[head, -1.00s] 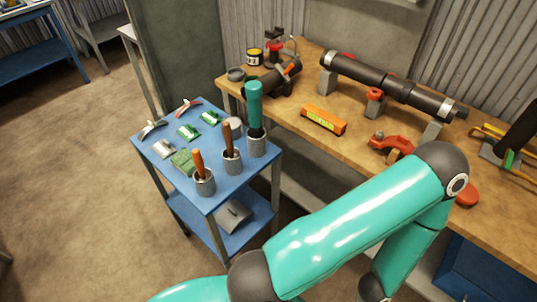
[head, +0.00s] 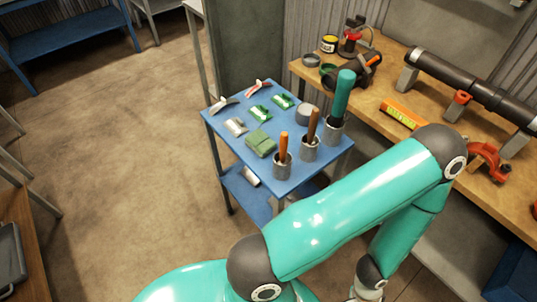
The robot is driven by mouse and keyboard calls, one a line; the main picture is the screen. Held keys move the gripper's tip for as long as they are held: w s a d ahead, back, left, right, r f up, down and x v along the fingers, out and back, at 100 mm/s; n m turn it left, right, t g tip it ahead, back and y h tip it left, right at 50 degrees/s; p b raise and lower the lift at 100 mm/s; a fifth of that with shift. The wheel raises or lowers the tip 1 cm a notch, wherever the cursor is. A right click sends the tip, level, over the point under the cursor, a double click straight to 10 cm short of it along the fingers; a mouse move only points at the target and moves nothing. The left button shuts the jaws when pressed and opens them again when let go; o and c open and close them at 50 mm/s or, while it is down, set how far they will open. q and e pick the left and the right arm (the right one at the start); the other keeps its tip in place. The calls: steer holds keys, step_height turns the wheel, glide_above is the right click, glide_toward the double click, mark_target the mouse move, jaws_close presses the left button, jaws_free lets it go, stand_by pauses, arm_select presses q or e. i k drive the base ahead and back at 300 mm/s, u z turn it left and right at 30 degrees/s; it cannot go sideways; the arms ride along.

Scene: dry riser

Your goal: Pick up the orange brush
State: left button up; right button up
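The orange brush (head: 283,147) stands handle up in a grey cup (head: 283,171) near the front corner of the blue cart (head: 212,134). Its lower end is hidden in the cup. A browner handle (head: 313,124) stands in a second grey cup (head: 310,150) behind it. A thick teal upright piece with a dark lower end (head: 344,92) stands in or behind a third grey cup (head: 334,132). A teal arm of mine crosses the lower right of the view, in front of the cart's near side. Neither gripper's fingers show.
Several green and silver pieces, including a green pad (head: 260,143), lie on the cart's top. A wooden bench (head: 385,88) with dark pipes (head: 470,85) and an orange level (head: 403,113) stands behind. Bare floor (head: 130,150) is open left of the cart.

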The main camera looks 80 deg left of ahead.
mark_target(284, 141)
steer(key=u, duration=1.45)
steer(key=k, duration=0.35)
steer(key=u, duration=0.35)
